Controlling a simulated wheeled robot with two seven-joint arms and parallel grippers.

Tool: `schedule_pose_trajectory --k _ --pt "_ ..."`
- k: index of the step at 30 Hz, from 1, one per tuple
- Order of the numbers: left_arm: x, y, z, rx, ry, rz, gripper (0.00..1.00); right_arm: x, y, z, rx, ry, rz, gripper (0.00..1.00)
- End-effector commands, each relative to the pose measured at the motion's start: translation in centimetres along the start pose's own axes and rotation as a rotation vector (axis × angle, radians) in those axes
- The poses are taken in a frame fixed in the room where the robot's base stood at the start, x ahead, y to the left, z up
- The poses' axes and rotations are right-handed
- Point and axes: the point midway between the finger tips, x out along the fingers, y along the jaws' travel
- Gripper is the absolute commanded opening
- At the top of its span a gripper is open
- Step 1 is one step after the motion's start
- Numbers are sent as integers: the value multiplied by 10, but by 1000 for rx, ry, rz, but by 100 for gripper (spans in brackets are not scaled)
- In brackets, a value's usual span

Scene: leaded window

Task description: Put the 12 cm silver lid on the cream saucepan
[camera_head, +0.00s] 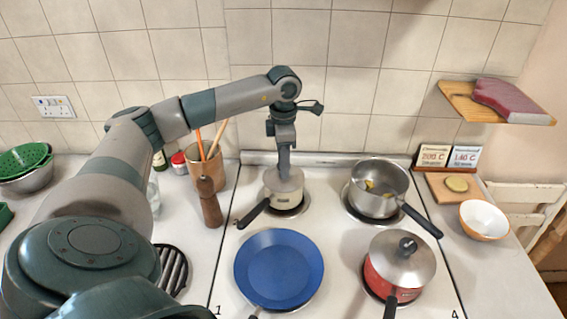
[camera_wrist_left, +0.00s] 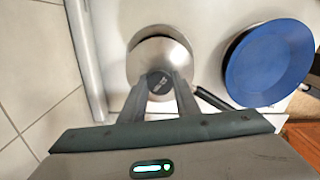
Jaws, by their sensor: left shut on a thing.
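The cream saucepan (camera_head: 287,201) stands on the back left hob, its dark handle pointing to the front left. The silver lid (camera_head: 291,182) is over the pan's mouth and covers it from above. I cannot tell whether it rests fully on the rim or hovers just above it. My left gripper (camera_head: 284,172) points down and is shut on the lid's dark knob. In the left wrist view, the gripper (camera_wrist_left: 163,82) grips the knob at the middle of the silver lid (camera_wrist_left: 172,55); the pan beneath is mostly hidden, with its handle (camera_wrist_left: 214,98) showing. My right gripper is out of view.
A blue frying pan (camera_head: 279,268) sits in front. A steel saucepan (camera_head: 379,190) with yellow pieces is to the right, and a red lidded pan (camera_head: 400,262) is front right. A utensil pot (camera_head: 205,172) and a wooden pepper mill (camera_head: 209,205) stand close on the left.

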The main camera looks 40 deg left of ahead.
Motion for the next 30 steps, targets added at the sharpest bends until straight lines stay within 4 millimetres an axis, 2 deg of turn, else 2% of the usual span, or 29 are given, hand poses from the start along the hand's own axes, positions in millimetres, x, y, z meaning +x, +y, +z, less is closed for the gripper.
schedule_pose_trajectory --k 20,21,22,23,29,30 --pt "2 0 0 0 -1 0 0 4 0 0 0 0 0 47" --pt "2 0 0 0 -1 0 38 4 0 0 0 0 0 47" --pt "2 0 0 0 -1 0 46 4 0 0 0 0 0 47" --pt "2 0 0 0 -1 0 51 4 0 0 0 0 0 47" --pt "2 0 0 0 0 0 51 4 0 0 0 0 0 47" --pt "3 0 0 0 0 0 58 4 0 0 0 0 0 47"
